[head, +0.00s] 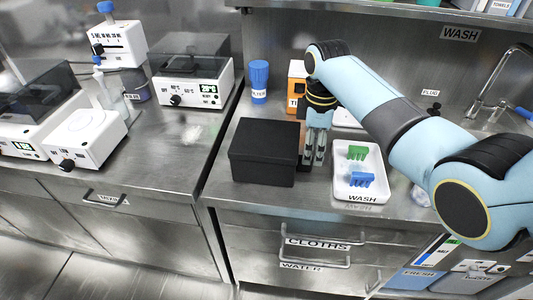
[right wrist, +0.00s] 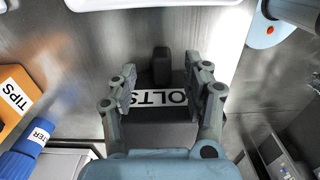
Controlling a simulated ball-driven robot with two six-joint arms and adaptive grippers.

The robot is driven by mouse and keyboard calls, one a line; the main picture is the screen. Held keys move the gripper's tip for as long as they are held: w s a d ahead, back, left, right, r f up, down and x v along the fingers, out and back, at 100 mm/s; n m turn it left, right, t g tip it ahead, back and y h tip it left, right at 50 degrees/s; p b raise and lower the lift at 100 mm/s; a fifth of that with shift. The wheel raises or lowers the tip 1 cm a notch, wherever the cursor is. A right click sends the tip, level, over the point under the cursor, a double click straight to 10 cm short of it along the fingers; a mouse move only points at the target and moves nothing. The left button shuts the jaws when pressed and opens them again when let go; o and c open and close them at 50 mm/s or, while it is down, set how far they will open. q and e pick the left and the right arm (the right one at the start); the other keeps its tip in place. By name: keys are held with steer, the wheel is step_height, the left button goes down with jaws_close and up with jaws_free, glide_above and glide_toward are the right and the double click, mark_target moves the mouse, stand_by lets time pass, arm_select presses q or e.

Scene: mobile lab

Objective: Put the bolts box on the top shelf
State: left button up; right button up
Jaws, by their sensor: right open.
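The bolts box is a black box (head: 263,155) on the steel counter, left of the white wash tray in the head view. In the right wrist view its white label (right wrist: 178,101) shows part of the word BOLTS. My right gripper (head: 314,160) is low at the box's right side. In the right wrist view the right gripper (right wrist: 164,92) is open, its fingers on either side of a dark upright tab (right wrist: 162,66) at the label. I cannot tell whether they touch it. A shelf (head: 400,12) runs along the wall at the top. My left gripper is out of view.
The white wash tray (head: 341,191) holds a green and a blue piece right of my gripper. A blue filter bottle (head: 258,82) and an orange tips box (head: 296,72) stand behind. Towels and a green item occupy the shelf's right part; its left part looks clear.

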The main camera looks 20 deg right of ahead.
step_height(320, 180, down, 5)
steer(key=shift+s+r, duration=0.1)
steer(key=shift+s, duration=0.05)
steer(key=shift+f, duration=0.25)
steer(key=c, duration=0.6)
jaws_close()
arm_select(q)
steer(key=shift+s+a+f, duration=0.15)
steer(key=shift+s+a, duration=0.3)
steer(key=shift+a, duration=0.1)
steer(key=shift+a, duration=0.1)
arm_select(e)
steer(key=shift+r, duration=0.1)
